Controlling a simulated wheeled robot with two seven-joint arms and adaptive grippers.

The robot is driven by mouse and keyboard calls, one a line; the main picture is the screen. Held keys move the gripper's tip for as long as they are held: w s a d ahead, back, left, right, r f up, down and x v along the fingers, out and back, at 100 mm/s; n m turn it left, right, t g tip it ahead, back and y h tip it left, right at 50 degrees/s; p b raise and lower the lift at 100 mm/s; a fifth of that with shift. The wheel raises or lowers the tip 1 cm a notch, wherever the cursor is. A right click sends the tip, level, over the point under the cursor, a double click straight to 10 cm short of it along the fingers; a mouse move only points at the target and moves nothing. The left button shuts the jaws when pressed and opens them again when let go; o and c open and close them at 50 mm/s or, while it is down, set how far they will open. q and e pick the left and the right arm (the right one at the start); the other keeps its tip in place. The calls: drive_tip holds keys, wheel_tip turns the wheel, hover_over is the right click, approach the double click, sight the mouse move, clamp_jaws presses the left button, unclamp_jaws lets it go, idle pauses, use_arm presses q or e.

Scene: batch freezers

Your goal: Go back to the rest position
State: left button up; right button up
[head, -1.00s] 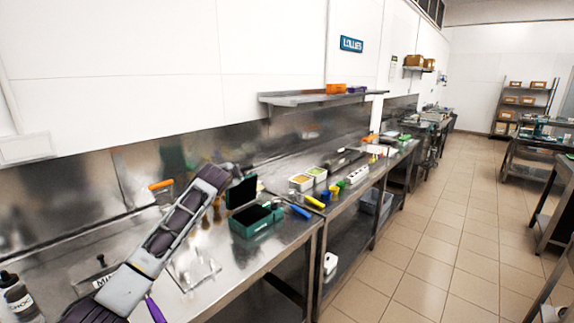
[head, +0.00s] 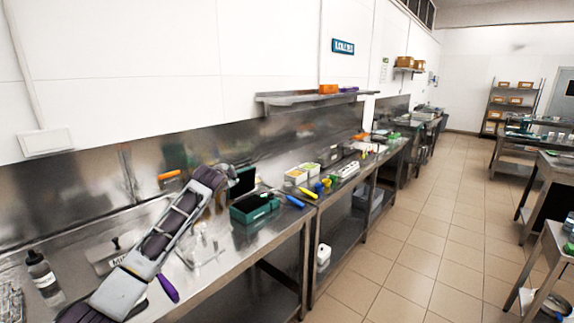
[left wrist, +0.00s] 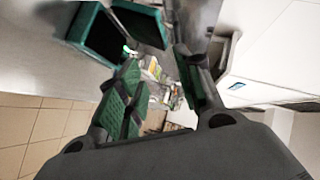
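My left arm comes in from the lower left of the head view and reaches over the steel counter (head: 225,262). My left gripper is small and partly hidden at its far end there. In the left wrist view my left gripper (left wrist: 158,62) has its two green-padded fingers apart, with nothing held between them. An open green case (head: 252,212) stands on the counter just right of the left gripper in the head view. My right gripper is not in view.
A bottle (head: 43,278) and a purple-handled tool (head: 168,287) are near my left arm. A blue-handled tool (head: 294,201) lies beside the case. A wall shelf (head: 300,98) hangs above the counters. The tiled floor (head: 420,225) is open, with tables (head: 548,175) at right.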

use_arm(q)
drive_tip(key=s+d+f+n+g+h, duration=0.1)
drive_tip(key=s+d+f+n+g, duration=0.15)
drive_tip(key=s+f, duration=1)
drive_tip(key=s+d+f+n+g, duration=0.2)
drive_tip(key=s+d+f+g, duration=0.15)
drive_tip(key=s+f, duration=0.9)
drive_tip(key=s+a+f+n+g, duration=0.1)
drive_tip(key=s+a+f+n, duration=0.15)
drive_tip(key=s, duration=0.75)
drive_tip(key=s+a+f+n+g, duration=0.2)
drive_tip(key=s+f, duration=0.2)
drive_tip(key=s, duration=0.6)
drive_tip(key=s+a+f+n+g, duration=0.1)
drive_tip(key=s+a+f+n, duration=0.15)
drive_tip(key=s, duration=0.85)
wheel_tip(320, 180, down, 34)
drive_tip(key=s+g, duration=0.2)
drive_tip(key=s, duration=0.1)
drive_tip(key=s+a+f, duration=0.2)
drive_tip(key=s+f, duration=0.7)
drive_tip(key=s, duration=0.2)
drive_tip(key=s+a+f+g+y, duration=0.1)
drive_tip(key=s+f, duration=0.9)
drive_tip(key=shift+s+a, duration=0.35)
drive_tip(key=shift+a, duration=0.05)
